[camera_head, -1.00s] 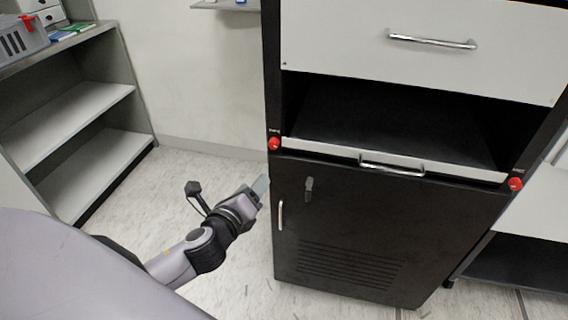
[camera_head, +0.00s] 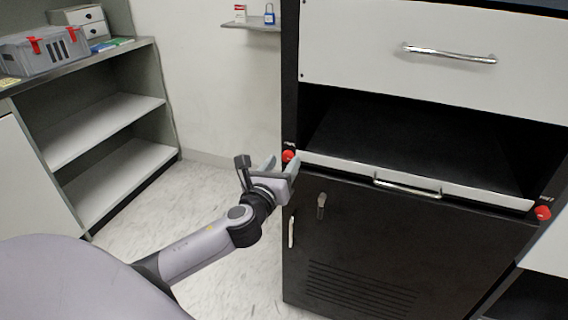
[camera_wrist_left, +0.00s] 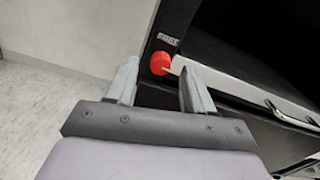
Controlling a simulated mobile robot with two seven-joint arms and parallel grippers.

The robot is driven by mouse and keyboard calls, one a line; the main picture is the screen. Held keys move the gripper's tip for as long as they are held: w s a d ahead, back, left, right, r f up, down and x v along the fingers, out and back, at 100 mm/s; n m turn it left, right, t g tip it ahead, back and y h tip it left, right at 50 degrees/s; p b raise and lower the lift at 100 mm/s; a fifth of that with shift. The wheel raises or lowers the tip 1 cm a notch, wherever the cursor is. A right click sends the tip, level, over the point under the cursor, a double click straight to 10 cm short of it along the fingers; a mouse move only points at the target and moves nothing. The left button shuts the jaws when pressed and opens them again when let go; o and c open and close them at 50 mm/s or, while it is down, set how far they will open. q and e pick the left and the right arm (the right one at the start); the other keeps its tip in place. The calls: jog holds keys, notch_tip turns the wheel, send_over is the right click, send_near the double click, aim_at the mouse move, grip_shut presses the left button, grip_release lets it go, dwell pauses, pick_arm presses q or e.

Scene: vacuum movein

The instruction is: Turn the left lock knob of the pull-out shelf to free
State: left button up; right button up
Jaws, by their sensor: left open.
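The left lock knob (camera_head: 288,156) is red and sits on the cabinet's left front post, at the left end of the pull-out shelf (camera_head: 350,174). In the left wrist view the knob (camera_wrist_left: 160,63) shows ahead of the fingers, with a small label above it. My left gripper (camera_head: 282,168) is open, its fingertips near the knob and on either side of it in the head view. In the wrist view the gripper (camera_wrist_left: 158,82) has nothing between its fingers; I cannot tell if a finger touches the knob. The right lock knob (camera_head: 543,212) is red too. My right gripper is not in view.
Above the shelf is a white drawer (camera_head: 440,85) with a bar handle. Below is a black door (camera_head: 390,240) with a handle and a key-like latch. A grey shelf unit (camera_head: 110,125) with a toolbox (camera_head: 45,52) stands left. Open floor lies between.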

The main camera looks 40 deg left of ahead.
pick_arm(q)
jog(key=shift+x, duration=0.75)
jog(key=shift+c, duration=0.4)
grip_shut()
